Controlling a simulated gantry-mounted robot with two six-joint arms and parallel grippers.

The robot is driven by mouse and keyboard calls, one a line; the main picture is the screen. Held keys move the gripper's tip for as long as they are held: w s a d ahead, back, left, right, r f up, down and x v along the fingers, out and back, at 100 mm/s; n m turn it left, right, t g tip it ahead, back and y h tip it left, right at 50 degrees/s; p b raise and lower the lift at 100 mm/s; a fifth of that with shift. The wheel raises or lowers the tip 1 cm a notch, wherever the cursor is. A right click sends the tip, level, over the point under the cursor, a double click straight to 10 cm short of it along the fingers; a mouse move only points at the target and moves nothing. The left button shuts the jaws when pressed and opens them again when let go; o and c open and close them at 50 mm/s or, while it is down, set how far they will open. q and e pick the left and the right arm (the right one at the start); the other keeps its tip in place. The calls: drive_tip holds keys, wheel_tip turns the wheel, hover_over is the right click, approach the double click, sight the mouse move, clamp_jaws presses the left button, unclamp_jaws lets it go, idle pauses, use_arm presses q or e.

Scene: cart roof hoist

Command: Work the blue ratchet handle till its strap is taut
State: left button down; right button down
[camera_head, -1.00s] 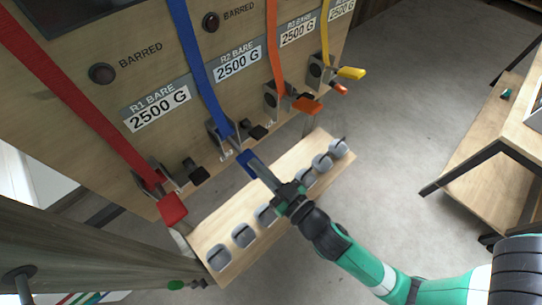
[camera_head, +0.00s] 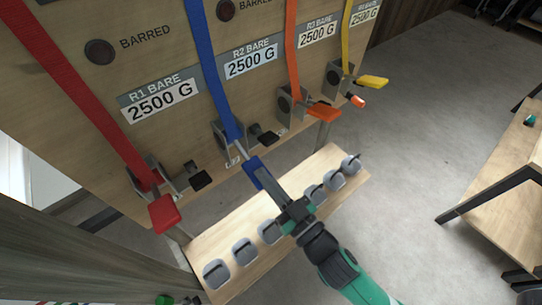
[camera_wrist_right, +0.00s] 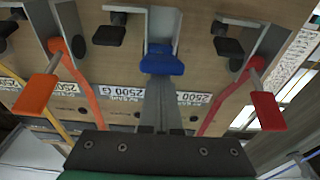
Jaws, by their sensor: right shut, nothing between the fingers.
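The blue ratchet handle (camera_head: 254,169) sticks out from the foot of the blue strap (camera_head: 207,65) on a metal rod. The strap runs down the wooden panel to its ratchet (camera_head: 229,133) and looks straight. My right gripper (camera_head: 265,181) is shut and empty, with its fingertips at the outer end of the blue handle. In the right wrist view the blue handle (camera_wrist_right: 162,62) shows just beyond the shut fingers (camera_wrist_right: 160,90); I cannot tell whether they touch. My left gripper is in neither view.
Red (camera_head: 164,213), orange (camera_head: 324,113) and yellow (camera_head: 373,81) handles flank the blue one. Black tabs (camera_head: 268,138) sit beside the ratchets. A wooden shelf (camera_head: 215,236) with several grey blocks lies below. Open floor and a table (camera_head: 500,190) are at the right.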

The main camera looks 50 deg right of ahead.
drive_tip(key=s+a+r+p, duration=0.1)
drive_tip(key=s+r, duration=0.2)
drive_tip(key=s, duration=0.8)
drive_tip(key=shift+a+p, duration=0.3)
drive_tip(key=shift+p, duration=0.05)
idle(2.7)
